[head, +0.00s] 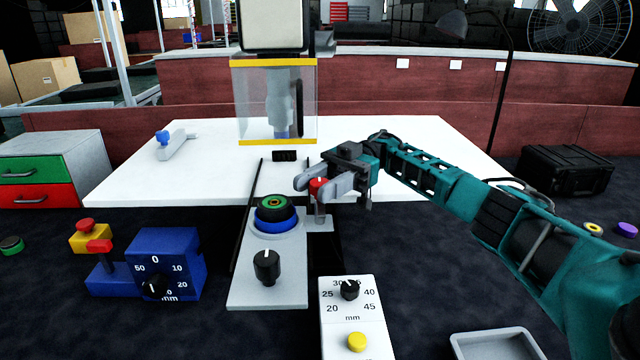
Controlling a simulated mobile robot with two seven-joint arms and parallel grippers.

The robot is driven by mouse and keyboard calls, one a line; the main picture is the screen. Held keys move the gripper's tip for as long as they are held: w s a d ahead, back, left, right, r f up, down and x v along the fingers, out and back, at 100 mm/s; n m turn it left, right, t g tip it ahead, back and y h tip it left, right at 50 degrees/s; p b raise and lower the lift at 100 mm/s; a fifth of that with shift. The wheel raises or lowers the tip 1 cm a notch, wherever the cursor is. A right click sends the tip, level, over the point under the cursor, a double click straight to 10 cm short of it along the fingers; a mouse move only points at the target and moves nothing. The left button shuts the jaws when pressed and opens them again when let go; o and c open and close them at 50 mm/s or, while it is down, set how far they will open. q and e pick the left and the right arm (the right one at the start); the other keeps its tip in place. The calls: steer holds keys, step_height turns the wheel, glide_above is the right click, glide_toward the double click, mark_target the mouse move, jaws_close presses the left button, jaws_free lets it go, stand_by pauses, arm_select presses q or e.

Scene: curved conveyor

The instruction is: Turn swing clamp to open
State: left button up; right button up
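The swing clamp (319,212) appears as a small grey post with a red top, beside a black and blue round stack with a green ring (275,208). Its foot is on a grey plate (240,285). My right gripper (318,184) reaches in from the right, with its grey fingers on either side of the red top. I cannot tell whether both fingers touch it. The fingers partly hide the clamp, so its arm and swing angle are unclear. My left gripper is not in view.
A black knob (267,266) stands on the plate's near part. A clear guard with yellow edges (240,105) hangs behind. A blue dial box (180,262) is left, a white dial panel (335,325) in front, a grey tray (470,346) front right. The white table (130,185) is mostly clear.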

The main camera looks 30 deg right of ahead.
steer(key=shift+o, duration=1.2)
